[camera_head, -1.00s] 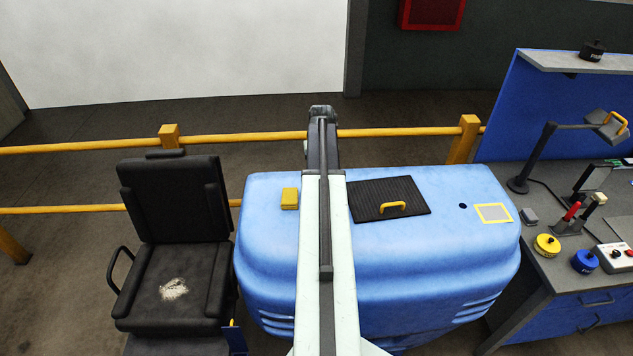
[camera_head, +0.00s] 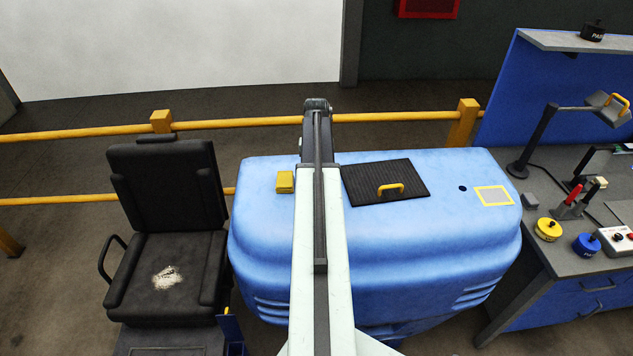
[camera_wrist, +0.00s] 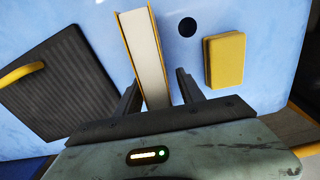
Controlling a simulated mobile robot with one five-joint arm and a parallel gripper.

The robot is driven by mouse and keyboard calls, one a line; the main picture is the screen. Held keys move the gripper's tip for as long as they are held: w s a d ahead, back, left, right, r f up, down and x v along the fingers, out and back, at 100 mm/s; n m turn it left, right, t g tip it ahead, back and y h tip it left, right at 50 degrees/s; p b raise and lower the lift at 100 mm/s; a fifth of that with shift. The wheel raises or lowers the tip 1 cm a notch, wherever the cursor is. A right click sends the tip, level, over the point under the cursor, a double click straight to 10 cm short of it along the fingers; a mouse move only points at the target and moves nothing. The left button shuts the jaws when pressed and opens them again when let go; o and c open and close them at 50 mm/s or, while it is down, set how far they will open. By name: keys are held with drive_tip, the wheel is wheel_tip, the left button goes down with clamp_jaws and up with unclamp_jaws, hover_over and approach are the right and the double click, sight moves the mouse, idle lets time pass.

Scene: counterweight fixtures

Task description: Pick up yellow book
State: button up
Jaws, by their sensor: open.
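The yellow book (camera_wrist: 145,50) shows in the wrist view as a long white page edge between yellow covers, on the blue surface. My gripper (camera_wrist: 157,80) is open, with one dark finger on each side of the book's near part. I cannot tell whether either finger touches it. In the head view my arm hides the book and my gripper.
The blue housing (camera_head: 400,225) carries a black ribbed mat (camera_head: 365,180) with a yellow handle (camera_head: 390,188) and a small yellow block (camera_head: 285,182). The block (camera_wrist: 224,60) lies right of my gripper in the wrist view. A black chair (camera_head: 165,230) and workbench (camera_head: 560,240) flank the housing.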

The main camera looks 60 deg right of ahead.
drive_tip(key=shift+f, duration=0.8)
drive_tip(key=shift+r, duration=0.2)
clamp_jaws()
idle(0.5)
